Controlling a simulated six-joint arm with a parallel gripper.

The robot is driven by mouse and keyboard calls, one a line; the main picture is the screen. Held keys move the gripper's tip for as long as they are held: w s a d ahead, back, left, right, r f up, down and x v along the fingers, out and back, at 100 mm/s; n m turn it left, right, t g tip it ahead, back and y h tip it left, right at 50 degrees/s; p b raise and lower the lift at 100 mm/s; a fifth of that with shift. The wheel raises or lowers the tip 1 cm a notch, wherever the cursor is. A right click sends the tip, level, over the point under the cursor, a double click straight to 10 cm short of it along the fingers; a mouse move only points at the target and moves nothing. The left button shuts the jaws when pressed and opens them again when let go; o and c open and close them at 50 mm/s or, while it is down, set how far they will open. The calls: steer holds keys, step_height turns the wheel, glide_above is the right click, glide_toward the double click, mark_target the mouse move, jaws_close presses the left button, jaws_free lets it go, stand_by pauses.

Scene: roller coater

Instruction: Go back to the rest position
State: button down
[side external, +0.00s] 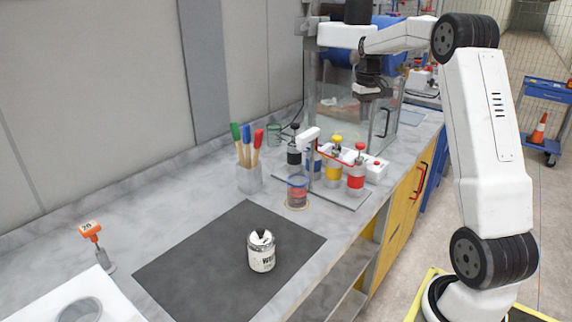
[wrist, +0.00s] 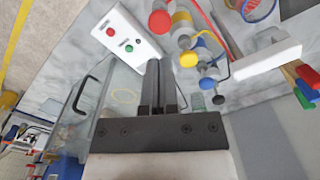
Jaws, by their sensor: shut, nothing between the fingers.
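My gripper (wrist: 153,85) shows in the wrist view with its two dark fingers together, shut and empty. In the side external view my gripper (side external: 371,92) hangs from the raised arm at the back of the bench, in front of a clear-walled box (side external: 345,118). It is apart from the bottles below and to its left.
A rack (side external: 335,192) with red, yellow and dark-capped bottles stands on the bench. A white control box (wrist: 127,38) has red and green buttons. A brush holder (side external: 249,179), a white can (side external: 261,252) on a black mat (side external: 190,265), and an orange-tagged stand (side external: 92,236) are farther left.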

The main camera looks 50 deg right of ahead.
steer(key=shift+r, duration=0.4)
steer(key=w+a+f+n+t, duration=0.15)
steer(key=a+f, duration=0.25)
steer(key=a, duration=0.6)
steer(key=a+f+n, duration=0.2)
steer(key=a+f, duration=0.2)
steer(key=a, duration=0.6)
steer(key=s+a+f, duration=0.2)
steer(key=s+a, duration=0.1)
steer(key=a, duration=0.2)
steer(key=s+a+f+n, duration=0.1)
steer(key=s+a+f, duration=0.2)
steer(key=s+a, duration=0.1)
steer(key=s+a+f+n+t, duration=0.1)
steer(key=s+a+f, duration=0.1)
steer(key=s+a, duration=0.2)
steer(key=shift+a+f, duration=0.35)
steer(key=shift+a, duration=0.9)
steer(key=shift+w+n, duration=0.1)
steer(key=shift+n, duration=0.15)
